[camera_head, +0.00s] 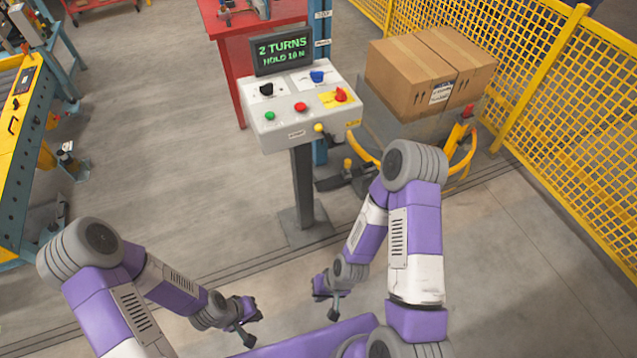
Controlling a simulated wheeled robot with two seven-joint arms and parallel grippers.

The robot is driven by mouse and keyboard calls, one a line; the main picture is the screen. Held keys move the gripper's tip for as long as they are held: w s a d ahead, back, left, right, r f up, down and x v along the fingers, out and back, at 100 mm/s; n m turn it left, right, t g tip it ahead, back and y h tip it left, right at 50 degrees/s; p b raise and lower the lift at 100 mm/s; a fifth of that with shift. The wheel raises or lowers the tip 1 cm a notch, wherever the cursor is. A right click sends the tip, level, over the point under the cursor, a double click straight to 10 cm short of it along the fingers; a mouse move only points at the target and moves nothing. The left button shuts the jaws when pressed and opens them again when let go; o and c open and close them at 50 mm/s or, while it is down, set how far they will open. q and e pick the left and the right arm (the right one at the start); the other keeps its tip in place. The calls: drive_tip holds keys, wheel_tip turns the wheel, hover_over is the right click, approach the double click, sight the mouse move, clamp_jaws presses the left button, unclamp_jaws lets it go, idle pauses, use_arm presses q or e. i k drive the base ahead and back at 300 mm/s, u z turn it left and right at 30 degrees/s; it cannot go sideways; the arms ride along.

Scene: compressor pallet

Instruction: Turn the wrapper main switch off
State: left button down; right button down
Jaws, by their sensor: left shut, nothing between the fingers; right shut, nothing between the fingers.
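The wrapper control panel (283,130) is a pale box on a grey post in the middle of the head view. A red rotary switch (341,95) on a yellow plate sits at its right side; it looks like the main switch. Its exact setting is too small to read. The panel also bears a black knob (266,89), a blue knob (317,76), a green button (270,116) and a red button (300,107). My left gripper (249,338) and my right gripper (333,313) are shut and empty, low in front of the panel and well apart from it.
A display (283,50) above the panel reads "2 TURNS HOLD 10 N". A cardboard box load (425,75) stands behind right, near a yellow mesh fence (560,120). A red table (235,60) is behind. A yellow-framed bench (15,130) stands left. Floor around the post is mostly clear.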

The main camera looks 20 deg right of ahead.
sight(341, 97)
drive_tip(key=z, duration=1.85)
drive_tip(key=i, duration=1.1)
drive_tip(key=u, duration=2.1)
drive_tip(key=k, duration=0.5)
drive_tip(key=u, duration=1.45)
drive_tip(key=i, duration=1.2)
drive_tip(key=z, duration=2.75)
